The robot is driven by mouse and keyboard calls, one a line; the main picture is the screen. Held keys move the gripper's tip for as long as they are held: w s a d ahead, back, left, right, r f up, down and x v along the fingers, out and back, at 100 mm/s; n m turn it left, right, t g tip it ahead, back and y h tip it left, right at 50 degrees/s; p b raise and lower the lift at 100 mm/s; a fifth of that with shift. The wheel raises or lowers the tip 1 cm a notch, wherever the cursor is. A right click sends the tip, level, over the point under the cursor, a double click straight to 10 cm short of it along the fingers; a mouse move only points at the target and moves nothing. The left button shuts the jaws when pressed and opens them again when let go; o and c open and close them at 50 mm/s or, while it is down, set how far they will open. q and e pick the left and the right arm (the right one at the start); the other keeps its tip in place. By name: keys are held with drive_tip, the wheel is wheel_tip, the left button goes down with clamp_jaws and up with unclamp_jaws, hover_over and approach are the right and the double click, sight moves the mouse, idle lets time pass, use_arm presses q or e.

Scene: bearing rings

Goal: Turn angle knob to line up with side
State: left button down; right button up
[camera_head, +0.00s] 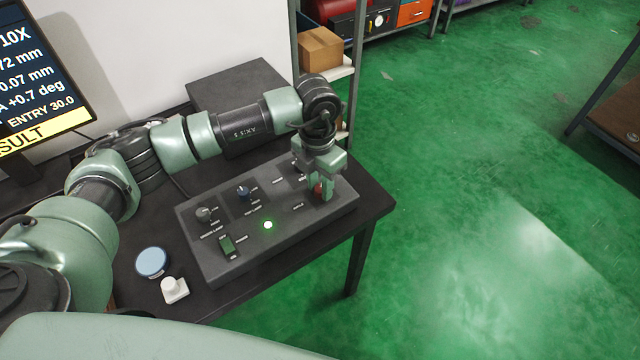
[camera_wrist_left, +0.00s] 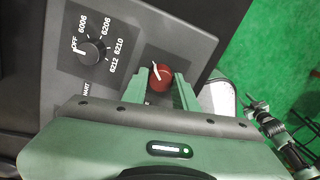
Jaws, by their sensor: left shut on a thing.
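The grey control box (camera_head: 222,268) lies on the dark table with several knobs on its top. My left gripper (camera_head: 322,190) points down at its right end, shut on a red knob (camera_head: 317,187). In the left wrist view the red knob (camera_wrist_left: 160,77) sits between the two green fingers, and its white pointer mark points up and to the left. A black selector knob (camera_wrist_left: 91,51) with OFF and bearing numbers around it is beside it, apart from the fingers. The red knob's own label is hidden or unreadable. My right gripper is not in view.
A monitor (camera_head: 40,70) stands behind.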

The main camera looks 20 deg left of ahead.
sight(319, 187)
use_arm(q)
drive_tip(key=shift+w+r, duration=0.1)
drive_tip(key=shift+r, duration=0.05)
drive_tip(key=c, duration=1.1)
unclamp_jaws()
drive_tip(key=shift+a+r+b, duration=0.15)
drive_tip(key=shift+r+b, duration=0.25)
drive_tip(key=shift+r, duration=3.45)
